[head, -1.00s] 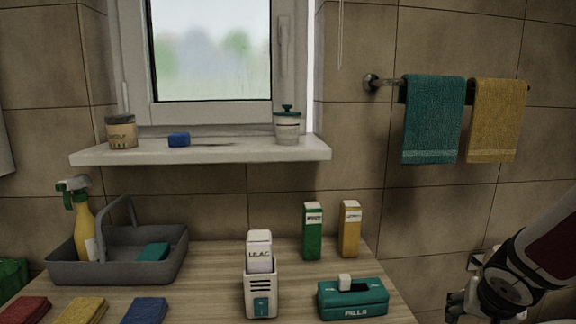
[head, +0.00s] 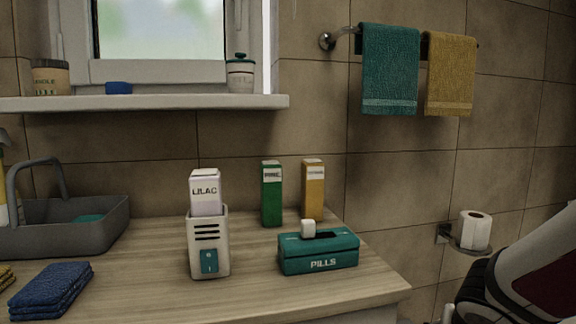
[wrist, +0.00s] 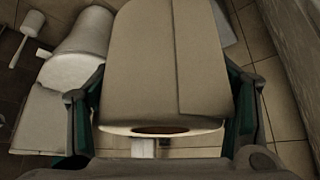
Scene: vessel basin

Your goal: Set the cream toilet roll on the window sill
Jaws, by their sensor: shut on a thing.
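The cream toilet roll (wrist: 165,60) fills the middle of the wrist view, with a loose sheet edge along its side and its dark core hole at the lower end. My gripper (wrist: 160,98) is shut on it, one dark green finger on each side. The roll and fingertips do not show in the head view, where my arm (head: 530,270) enters at the lower right. The white window sill (head: 190,102) runs below the window at the upper left. It bears a candle jar (head: 50,78), a blue block (head: 119,88) and a lidded jar (head: 240,75).
Another roll (head: 475,230), white, sits on a wall holder at right. The counter (head: 350,290) holds a teal pills box (head: 320,252), a lilac carton in a pale holder (head: 208,245), green and yellow cartons and a grey caddy (head: 100,225). The sill has bare room between block and lidded jar.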

